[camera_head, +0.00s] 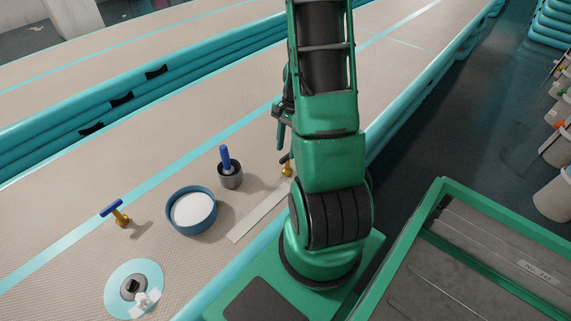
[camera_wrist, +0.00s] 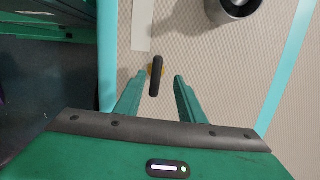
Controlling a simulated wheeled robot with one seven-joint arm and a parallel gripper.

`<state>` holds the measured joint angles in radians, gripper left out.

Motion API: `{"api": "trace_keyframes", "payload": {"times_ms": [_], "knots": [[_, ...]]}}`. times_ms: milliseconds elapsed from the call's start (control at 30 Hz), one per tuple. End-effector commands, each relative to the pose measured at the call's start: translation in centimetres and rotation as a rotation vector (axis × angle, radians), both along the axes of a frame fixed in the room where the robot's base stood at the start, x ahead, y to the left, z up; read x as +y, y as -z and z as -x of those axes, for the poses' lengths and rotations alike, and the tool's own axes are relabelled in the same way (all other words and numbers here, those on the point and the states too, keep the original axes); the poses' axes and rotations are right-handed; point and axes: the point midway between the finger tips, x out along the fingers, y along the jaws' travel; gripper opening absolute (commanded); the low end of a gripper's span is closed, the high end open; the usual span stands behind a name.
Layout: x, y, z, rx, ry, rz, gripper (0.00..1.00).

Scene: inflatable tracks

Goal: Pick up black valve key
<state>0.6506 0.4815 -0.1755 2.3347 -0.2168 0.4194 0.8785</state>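The black valve key (camera_wrist: 156,76) shows in the wrist view as an upright black bar handle with a little yellow behind it. It lies between the tips of my gripper (camera_wrist: 161,84), whose two green fingers are apart on either side of it. I see gaps between handle and fingers; the height difference cannot be told. In the head view, a yellow piece of the key (camera_head: 287,169) shows at the edge of my arm, which hides most of it. My gripper (camera_head: 281,128) hangs above that spot, partly hidden behind my arm.
A grey cup with a blue-handled tool (camera_head: 229,175), a blue-rimmed bowl (camera_head: 192,210), a blue-handled yellow valve key (camera_head: 117,213) and a round teal-edged patch (camera_head: 132,287) lie left on the beige track. A pale strip (camera_head: 258,215) lies beside the key. Inflated teal walls border the track.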

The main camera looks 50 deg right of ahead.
Motion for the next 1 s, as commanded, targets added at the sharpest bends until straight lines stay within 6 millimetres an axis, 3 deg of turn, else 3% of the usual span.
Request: {"api": "trace_keyframes", "payload": {"times_ms": [300,667,833,1000], "knots": [[0.2,4.0,0.7,0.003,0.0,-0.003,0.36],[0.3,4.9,0.6,0.001,0.0,0.0,0.36],[0.3,4.9,0.6,0.0,0.0,0.0,0.0],[0.3,4.8,0.6,0.0,0.0,0.0,0.0]]}}
